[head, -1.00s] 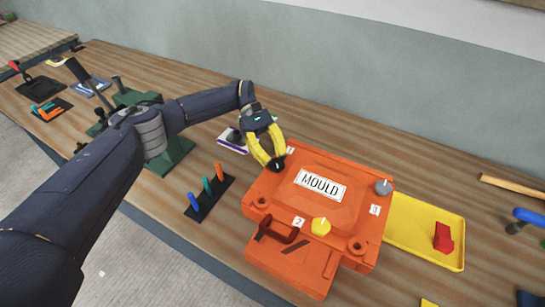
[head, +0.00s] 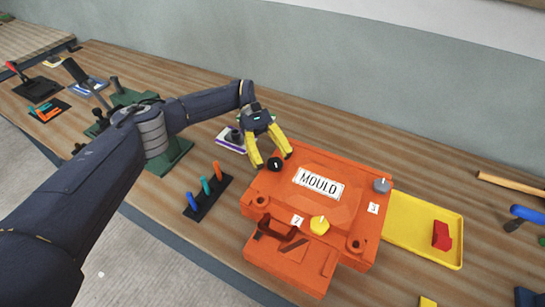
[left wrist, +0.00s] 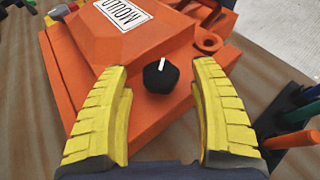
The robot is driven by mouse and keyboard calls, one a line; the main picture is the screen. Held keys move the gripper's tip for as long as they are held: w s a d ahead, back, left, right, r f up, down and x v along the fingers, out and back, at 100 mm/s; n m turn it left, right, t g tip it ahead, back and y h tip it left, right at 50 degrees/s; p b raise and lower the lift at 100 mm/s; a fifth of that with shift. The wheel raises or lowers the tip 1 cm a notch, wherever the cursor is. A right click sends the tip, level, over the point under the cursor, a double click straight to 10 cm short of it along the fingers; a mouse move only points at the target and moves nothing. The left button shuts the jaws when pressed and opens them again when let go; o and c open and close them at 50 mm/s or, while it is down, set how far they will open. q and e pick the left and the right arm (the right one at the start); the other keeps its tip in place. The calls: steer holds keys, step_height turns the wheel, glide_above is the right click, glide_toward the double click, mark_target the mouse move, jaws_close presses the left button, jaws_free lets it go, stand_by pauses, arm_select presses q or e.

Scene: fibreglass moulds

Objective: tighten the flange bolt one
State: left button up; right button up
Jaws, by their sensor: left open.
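The orange mould (head: 330,160) sits on the bench with a white MOULD plate (head: 319,183) on top. The black bolt knob (head: 275,164) is at its far left corner; the left wrist view shows this knob (left wrist: 161,76) with a white mark pointing toward the plate. My left gripper (head: 273,160) is open, its yellow fingers apart on both sides of the black knob with clear gaps. The number label by this knob is hidden. A yellow knob (head: 319,226) is by label 2 and a grey knob (head: 382,186) by label 3. My right gripper is not in view.
A yellow tray (head: 398,248) with a red block (head: 441,236) is right of the mould. A black rack (head: 207,198) of coloured pegs is to its left. A white and purple item (head: 230,139) lies behind the left gripper. A wall runs along the back.

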mark_target(272, 157)
arm_select(q)
steer(key=shift+r, duration=5.05)
